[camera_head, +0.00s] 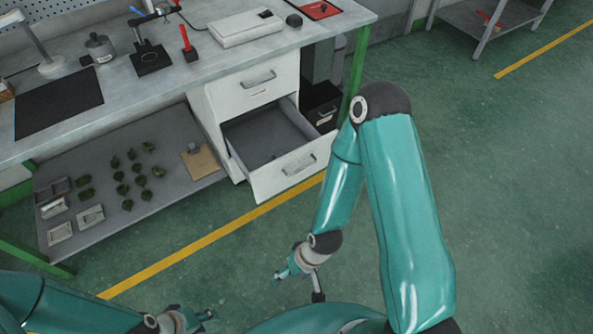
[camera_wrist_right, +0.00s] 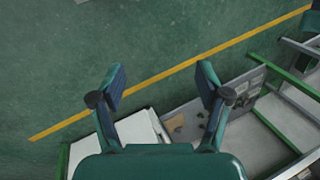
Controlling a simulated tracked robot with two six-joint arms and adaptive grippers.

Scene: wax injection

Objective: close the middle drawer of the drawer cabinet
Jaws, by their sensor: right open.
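The white drawer cabinet (camera_head: 220,110) stands under the workbench in the head view. Its top drawer (camera_head: 255,82) is shut. The drawer below, the middle drawer (camera_head: 290,170), is pulled well out, its grey inside looks empty, and its handle faces me. What is below it is hidden. My right gripper (camera_head: 279,275) is open and empty in front of the drawer, nearer to me and apart from it. In the right wrist view its two fingers (camera_wrist_right: 161,78) are spread, with a white part of the cabinet partly hidden behind them. My left gripper (camera_head: 208,315) is low at the left, apart from the cabinet.
The workbench (camera_head: 190,75) holds tools and a white device. A lower shelf (camera_head: 95,195) left of the cabinet carries several small green pieces and a tan board (camera_head: 200,162). A black box (camera_head: 322,105) sits right of the cabinet. The green floor before the drawer is clear.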

